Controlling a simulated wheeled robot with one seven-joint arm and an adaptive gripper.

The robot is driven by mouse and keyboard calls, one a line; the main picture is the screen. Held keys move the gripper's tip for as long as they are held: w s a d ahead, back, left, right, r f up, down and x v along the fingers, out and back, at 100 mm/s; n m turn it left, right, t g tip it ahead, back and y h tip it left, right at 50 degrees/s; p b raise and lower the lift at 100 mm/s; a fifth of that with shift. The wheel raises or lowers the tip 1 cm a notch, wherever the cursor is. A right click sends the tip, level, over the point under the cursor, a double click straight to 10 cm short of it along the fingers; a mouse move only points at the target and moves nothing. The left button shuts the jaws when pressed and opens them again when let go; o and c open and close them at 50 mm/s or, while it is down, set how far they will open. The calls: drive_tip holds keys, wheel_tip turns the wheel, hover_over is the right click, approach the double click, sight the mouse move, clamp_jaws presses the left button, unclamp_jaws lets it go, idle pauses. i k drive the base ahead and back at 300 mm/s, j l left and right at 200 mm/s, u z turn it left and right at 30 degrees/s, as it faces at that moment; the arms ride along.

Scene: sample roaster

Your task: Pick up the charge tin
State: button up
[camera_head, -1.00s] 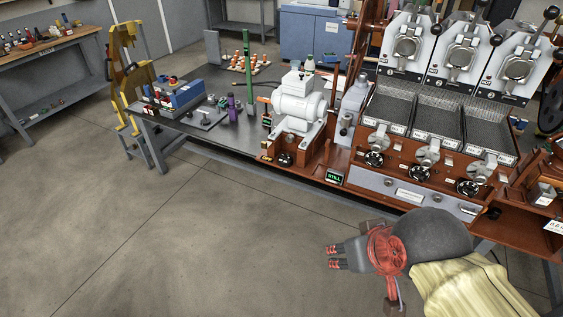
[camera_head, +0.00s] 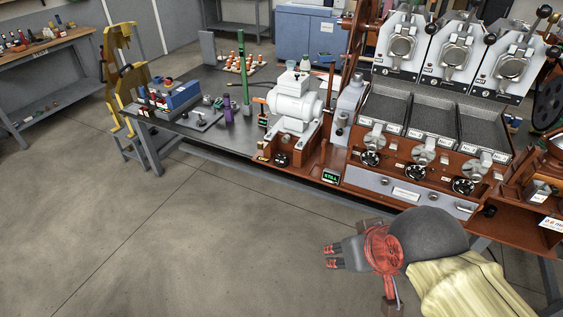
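I cannot pick out the charge tin for certain among the small things in the head view. My gripper (camera_head: 330,257) is low at the right of centre, over the floor in front of the roaster bench. Its two dark fingers with red pads point left, with a gap between them and nothing held. It is well apart from every object on the benches. The sample roaster (camera_head: 430,125), with its three drums and three mesh trays, stands on the brown bench at the right.
A dark table (camera_head: 225,138) at the left carries a blue block (camera_head: 184,95), a green post (camera_head: 245,82) and small items. A white motor-like machine (camera_head: 295,105) stands beside the roaster. A yellow frame (camera_head: 118,75) stands at the table's left end. The floor (camera_head: 170,240) in front is clear.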

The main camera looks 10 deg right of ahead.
sight(537, 191)
drive_tip(key=z, duration=2.05)
